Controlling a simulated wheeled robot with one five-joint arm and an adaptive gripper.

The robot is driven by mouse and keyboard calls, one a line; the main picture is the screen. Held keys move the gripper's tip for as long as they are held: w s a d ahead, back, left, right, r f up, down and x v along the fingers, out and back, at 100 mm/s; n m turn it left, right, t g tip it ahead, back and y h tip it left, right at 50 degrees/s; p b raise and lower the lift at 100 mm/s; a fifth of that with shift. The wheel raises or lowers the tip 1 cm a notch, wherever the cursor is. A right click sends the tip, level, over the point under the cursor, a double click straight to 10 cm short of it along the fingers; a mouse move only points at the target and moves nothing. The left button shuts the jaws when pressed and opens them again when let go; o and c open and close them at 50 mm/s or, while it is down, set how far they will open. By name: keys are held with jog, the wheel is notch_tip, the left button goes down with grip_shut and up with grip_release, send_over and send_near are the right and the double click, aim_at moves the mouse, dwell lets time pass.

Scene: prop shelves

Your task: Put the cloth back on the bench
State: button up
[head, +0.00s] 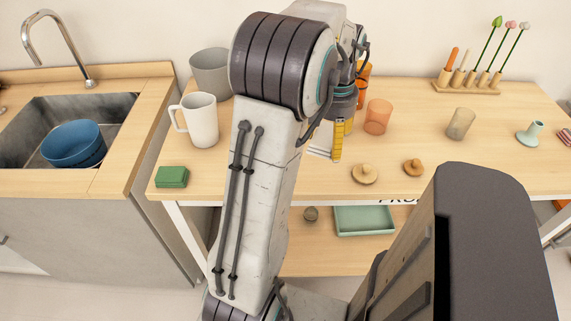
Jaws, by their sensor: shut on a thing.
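My gripper (340,142) is partly behind my arm, over the middle of the bench (445,135). Its yellow fingers point down. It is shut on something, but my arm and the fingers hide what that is. A small green folded block (171,177), perhaps a folded cloth, lies on the bench's front left corner, well left of my gripper. A pink striped piece (565,137), perhaps another cloth, is cut off at the right edge. I cannot tell which is the task's cloth.
A white mug (200,120) and grey pot (211,72) stand left of my arm. An orange cup (377,117), two wooden knobs (364,174), a tan cup (460,123) and a green holder (530,134) stand right. A green tray (375,220) is on the lower shelf.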

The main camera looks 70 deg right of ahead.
jog(key=w+f, duration=0.2)
jog(key=w, duration=0.1)
jog(key=w+a+f, duration=0.1)
jog(key=w+f, duration=0.1)
jog(key=w, duration=0.1)
jog(key=w+f, duration=0.2)
jog(key=w, duration=0.1)
jog(key=shift+w+a, duration=0.3)
jog(key=shift+a, duration=0.1)
jog(key=shift+f+b, duration=0.4)
jog(key=shift+f, duration=1.55)
jog(key=shift+f, duration=0.1)
jog(key=o, duration=0.9)
jog(key=shift+o, duration=0.2)
notch_tip(320, 180, up, 12)
jog(key=p, duration=0.1)
jog(key=shift+p, duration=0.3)
